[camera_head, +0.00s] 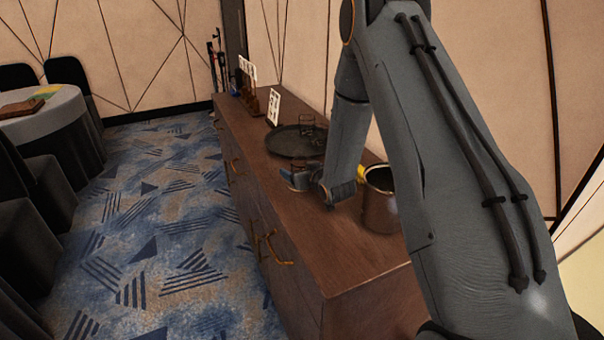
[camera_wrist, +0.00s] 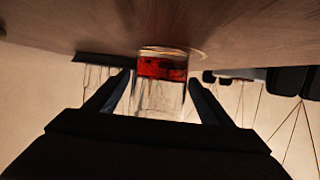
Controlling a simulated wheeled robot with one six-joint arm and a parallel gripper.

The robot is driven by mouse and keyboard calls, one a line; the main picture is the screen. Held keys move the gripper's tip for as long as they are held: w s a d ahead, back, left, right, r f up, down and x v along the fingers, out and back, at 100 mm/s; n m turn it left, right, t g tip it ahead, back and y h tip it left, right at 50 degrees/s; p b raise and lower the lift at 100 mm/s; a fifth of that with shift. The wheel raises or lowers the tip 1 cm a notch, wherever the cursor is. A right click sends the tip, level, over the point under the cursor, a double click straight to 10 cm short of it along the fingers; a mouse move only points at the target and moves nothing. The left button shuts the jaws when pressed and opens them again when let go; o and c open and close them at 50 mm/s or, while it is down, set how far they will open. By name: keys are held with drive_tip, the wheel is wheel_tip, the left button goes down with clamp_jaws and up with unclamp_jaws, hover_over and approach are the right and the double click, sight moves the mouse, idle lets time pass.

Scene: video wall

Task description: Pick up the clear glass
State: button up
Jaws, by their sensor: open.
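A clear glass (camera_wrist: 160,98) with a red band shows in the wrist view, which looks upside down with the wooden top above. It appears between the two dark fingers of my gripper (camera_wrist: 156,84), which are apart; I cannot tell if either touches it. In the head view my gripper (camera_head: 298,179) is low over the sideboard (camera_head: 345,255), just in front of the round dark tray. A see-through glass (camera_head: 307,133) stands on that tray (camera_head: 284,143); I cannot tell if it is the same one.
A metal pot (camera_head: 380,208) stands right of my gripper, with a yellow thing (camera_head: 361,174) behind it. A white card (camera_head: 273,107) and dark bottles (camera_head: 252,100) stand farther back. A round table (camera_head: 45,118) and dark chairs are at left. The patterned carpet has free room.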

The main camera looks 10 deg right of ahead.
drive_tip(key=shift+x, duration=1.1)
drive_tip(key=shift+d, duration=0.1)
drive_tip(key=c, duration=1.3)
drive_tip(key=shift+c, duration=0.4)
drive_tip(key=shift+r, duration=0.15)
